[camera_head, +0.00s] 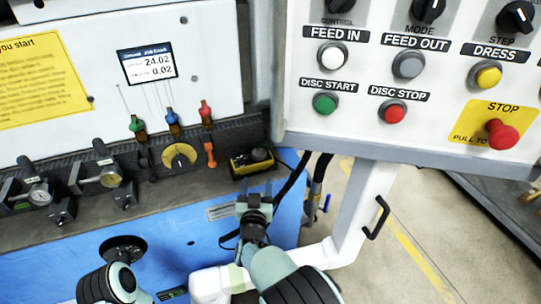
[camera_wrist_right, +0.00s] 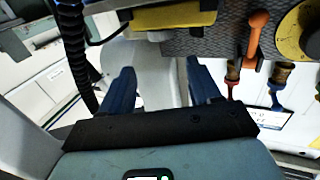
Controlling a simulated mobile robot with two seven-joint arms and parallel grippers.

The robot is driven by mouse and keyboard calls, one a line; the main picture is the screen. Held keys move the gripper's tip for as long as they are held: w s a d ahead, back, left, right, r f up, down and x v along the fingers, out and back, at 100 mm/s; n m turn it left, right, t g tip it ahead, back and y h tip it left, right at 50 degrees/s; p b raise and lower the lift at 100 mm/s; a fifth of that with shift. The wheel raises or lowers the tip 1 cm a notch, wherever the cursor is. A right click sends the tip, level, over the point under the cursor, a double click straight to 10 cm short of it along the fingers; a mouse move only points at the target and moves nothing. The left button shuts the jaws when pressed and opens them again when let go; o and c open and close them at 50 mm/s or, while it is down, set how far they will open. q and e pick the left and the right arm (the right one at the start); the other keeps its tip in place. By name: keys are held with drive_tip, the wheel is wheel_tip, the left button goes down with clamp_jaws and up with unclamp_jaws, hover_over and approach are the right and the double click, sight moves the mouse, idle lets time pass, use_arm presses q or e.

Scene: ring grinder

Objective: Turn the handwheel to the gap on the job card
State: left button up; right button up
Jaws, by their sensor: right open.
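A small screen headed as a job card (camera_head: 150,64) on the white panel reads 24.02 and 0.02; its smaller labels are hard to read. A round yellow dial with a dark centre (camera_head: 180,157) sits on the dark ledge below; it looks most like the handwheel, but I cannot be sure. It shows at the upper right of the right wrist view (camera_wrist_right: 298,32). My right gripper (camera_head: 256,190) is open and empty, right of and below the dial, apart from it. Its spread blue fingers (camera_wrist_right: 160,85) show in the wrist view. My left gripper is out of view.
An orange lever (camera_head: 210,154) stands between the dial and a yellow-black box (camera_head: 252,162). Green, blue and red-capped fittings (camera_head: 172,122) rise behind. Gauges (camera_head: 38,194) line the left ledge. A button panel (camera_head: 405,80) overhangs at right, with a white post (camera_head: 362,205) below.

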sight(259, 158)
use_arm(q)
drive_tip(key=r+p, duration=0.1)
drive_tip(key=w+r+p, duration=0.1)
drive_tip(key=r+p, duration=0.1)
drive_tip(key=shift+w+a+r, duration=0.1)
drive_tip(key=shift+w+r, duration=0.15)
use_arm(e)
drive_tip(key=w, duration=1.3)
drive_tip(key=shift+d, duration=0.4)
